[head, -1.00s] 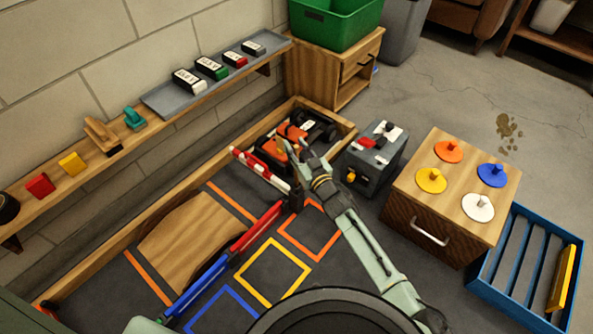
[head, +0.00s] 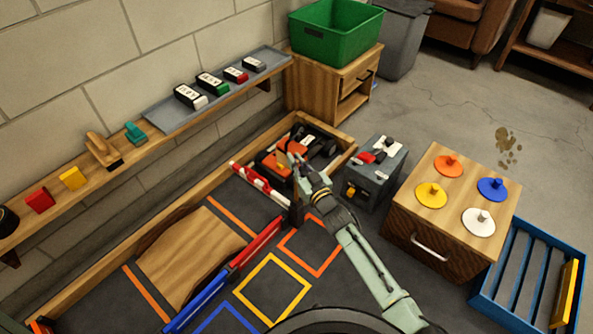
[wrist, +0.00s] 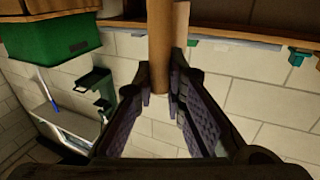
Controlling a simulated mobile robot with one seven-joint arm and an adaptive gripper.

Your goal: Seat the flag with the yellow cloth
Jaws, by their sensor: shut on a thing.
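My gripper (head: 294,160) reaches over the left part of the orange and black racecar (head: 312,148) in the head view. In the wrist view its fingers (wrist: 160,88) are closed about a plain tan wooden stick (wrist: 159,50), which runs up out of the top of the picture. I cannot make out a yellow cloth on the stick in the wrist view. A small yellowish patch shows by the fingertips in the head view, too small to identify. The place where a flag seats is not clear, as the gripper hides part of the car.
A red and white barrier (head: 262,183) lies left of the car. A grey toolbox (head: 374,175) stands right of it, then a wooden cabinet (head: 443,228) with coloured discs. A wall shelf (head: 107,163) runs at left. The wooden ramp (head: 190,255) lies nearer.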

